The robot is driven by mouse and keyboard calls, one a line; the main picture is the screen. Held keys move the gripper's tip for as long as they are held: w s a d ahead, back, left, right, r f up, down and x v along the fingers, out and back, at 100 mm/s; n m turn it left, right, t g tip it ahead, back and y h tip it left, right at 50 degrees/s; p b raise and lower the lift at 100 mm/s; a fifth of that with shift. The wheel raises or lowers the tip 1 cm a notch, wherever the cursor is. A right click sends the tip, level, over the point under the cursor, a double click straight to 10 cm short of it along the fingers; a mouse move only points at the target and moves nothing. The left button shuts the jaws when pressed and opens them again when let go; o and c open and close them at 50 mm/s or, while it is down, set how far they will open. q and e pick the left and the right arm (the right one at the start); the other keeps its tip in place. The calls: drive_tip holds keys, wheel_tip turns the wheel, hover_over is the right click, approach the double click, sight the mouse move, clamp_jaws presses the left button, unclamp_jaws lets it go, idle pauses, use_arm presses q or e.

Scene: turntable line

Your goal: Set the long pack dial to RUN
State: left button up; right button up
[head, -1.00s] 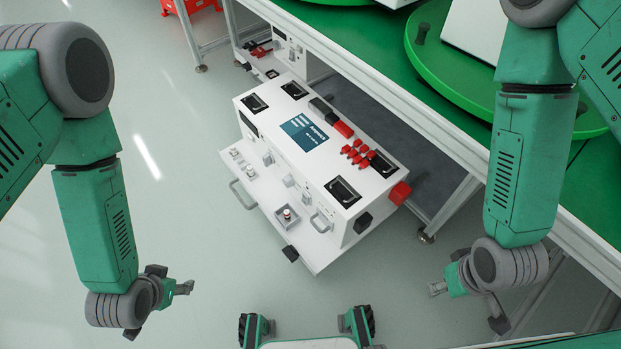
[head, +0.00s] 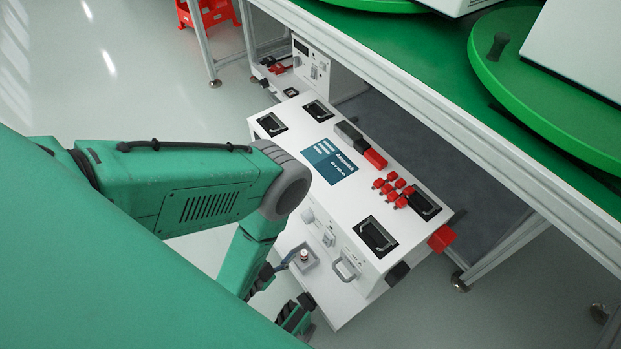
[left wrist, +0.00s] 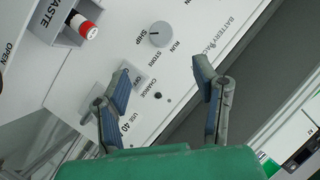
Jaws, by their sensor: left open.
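The long pack is the white box (head: 295,155) standing by the table in the head view. In the left wrist view its face carries a round grey dial (left wrist: 161,35) with SHIP, STORE and RUN printed around it. In the head view, my left gripper (head: 288,287) is low at the pack's front, partly hidden by my arm. My right gripper is out of view.
A grey handle (head: 345,269) and black corner block (head: 397,273) stick out from the pack. The green-topped table (head: 400,50) stands behind, with a table leg (head: 500,252) at right.

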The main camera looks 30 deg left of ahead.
sight(304, 220)
use_arm(q)
drive_tip(key=b+x, duration=0.1)
drive_tip(key=x, duration=0.2)
drive_tip(key=b+x, duration=0.1)
drive_tip(key=x, duration=0.2)
drive_tip(key=b+x, duration=0.1)
drive_tip(key=x, duration=0.3)
drive_tip(key=shift+a+f+b, duration=0.25)
drive_tip(key=shift+a+b, duration=0.05)
drive_tip(key=shift+b, duration=0.05)
drive_tip(key=shift+w+d, duration=0.2)
drive_tip(key=shift+w, duration=0.5)
drive_tip(key=shift+a, duration=0.1)
drive_tip(key=c, duration=1.1)
